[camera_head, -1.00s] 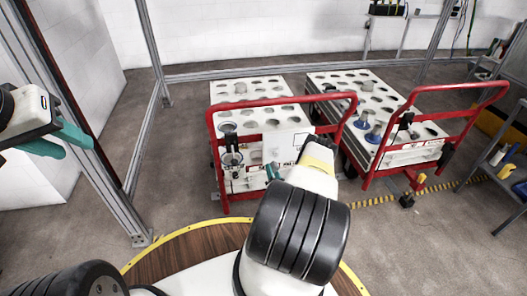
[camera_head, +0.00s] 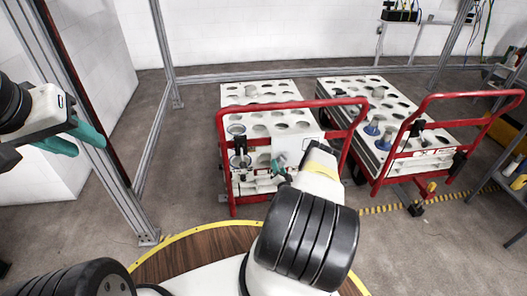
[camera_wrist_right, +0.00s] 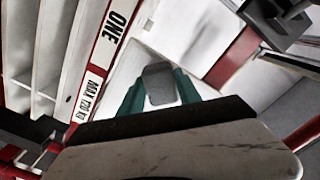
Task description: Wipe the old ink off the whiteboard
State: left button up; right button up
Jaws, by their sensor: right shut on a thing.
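The whiteboard appears as a small white panel (camera_head: 304,146) on the front of the left cart. My right gripper (camera_head: 281,167) is in front of it, partly hidden by my own wrist. In the right wrist view its teal fingers (camera_wrist_right: 160,88) are shut on a grey block (camera_wrist_right: 158,82), likely the eraser. A plain white surface (camera_wrist_right: 190,35) lies behind the block. I cannot tell whether they touch, and I make out no ink. My left gripper (camera_head: 84,145) hangs at the far left, empty, with its teal fingers apart.
The left cart (camera_head: 263,107) has a red tube frame and a top with round holes. A similar cart (camera_head: 360,100) stands to its right. A grey metal post (camera_head: 88,130) rises near my left gripper. Open grey floor (camera_head: 195,165) lies left of the carts.

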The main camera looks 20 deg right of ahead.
jog(key=shift+x, duration=1.05)
dwell(0.4)
jog(key=shift+s+d, duration=0.3)
jog(key=shift+d, duration=0.65)
jog(key=shift+s+d, duration=0.25)
jog(key=shift+d, duration=0.7)
jog(key=shift+w, duration=0.15)
jog(key=shift+w+a+r, duration=0.1)
jog(key=shift+w+a, duration=0.15)
jog(key=shift+a, duration=0.4)
jog(key=shift+w+a+r, duration=0.1)
jog(key=shift+w+a, duration=0.1)
jog(key=shift+a, duration=0.45)
jog(key=shift+w+a, duration=0.25)
jog(key=shift+a, duration=0.4)
jog(key=v, duration=0.6)
jog(key=shift+f, duration=0.2)
jog(key=shift+s+d, duration=0.1)
jog(key=shift+s, duration=0.1)
jog(key=shift+v, duration=1.45)
